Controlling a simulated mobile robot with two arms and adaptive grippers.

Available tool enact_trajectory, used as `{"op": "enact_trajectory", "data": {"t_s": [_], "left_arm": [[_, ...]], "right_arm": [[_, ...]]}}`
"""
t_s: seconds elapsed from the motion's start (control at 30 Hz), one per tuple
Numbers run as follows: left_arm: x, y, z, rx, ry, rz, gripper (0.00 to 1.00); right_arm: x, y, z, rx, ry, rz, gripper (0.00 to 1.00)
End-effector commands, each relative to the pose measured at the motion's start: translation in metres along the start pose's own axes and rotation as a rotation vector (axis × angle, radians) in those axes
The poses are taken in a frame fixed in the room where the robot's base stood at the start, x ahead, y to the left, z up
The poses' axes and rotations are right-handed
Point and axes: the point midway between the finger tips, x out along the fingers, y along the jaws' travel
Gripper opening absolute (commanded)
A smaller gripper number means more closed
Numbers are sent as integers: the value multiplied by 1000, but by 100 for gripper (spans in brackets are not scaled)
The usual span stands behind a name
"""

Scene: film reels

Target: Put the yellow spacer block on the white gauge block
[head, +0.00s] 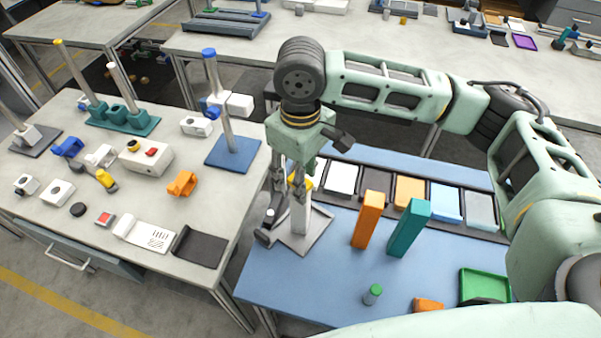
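The yellow spacer block (308,184) shows at the top of the upright white gauge block (300,218), partly hidden by a finger of my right gripper (288,182). The fingers point down at the yellow block's height. I cannot tell whether they press on it or stand apart from it, nor whether it rests fully on the white block. The white gauge block stands on a grey plate (318,232) on the blue mat. My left gripper is not in view.
An orange block (369,219) and a teal block (409,228) stand upright to the right. A dark cylindrical tool (264,236) is close on the left. A row of coloured tiles (408,192) lies behind. A small green-topped cylinder (373,294) and a green tray (485,272) are in front.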

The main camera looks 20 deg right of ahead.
Motion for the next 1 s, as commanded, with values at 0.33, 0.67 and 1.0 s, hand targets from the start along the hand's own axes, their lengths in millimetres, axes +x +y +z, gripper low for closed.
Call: {"op": "enact_trajectory", "data": {"t_s": [0.33, 0.67, 1.0], "left_arm": [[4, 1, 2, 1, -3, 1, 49], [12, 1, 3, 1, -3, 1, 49], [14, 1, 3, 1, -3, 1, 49]], "right_arm": [[-19, 0, -1, 0, 4, 1, 42], [-88, 0, -1, 0, 4, 1, 42], [-122, 0, 0, 0, 0, 0, 42]]}}
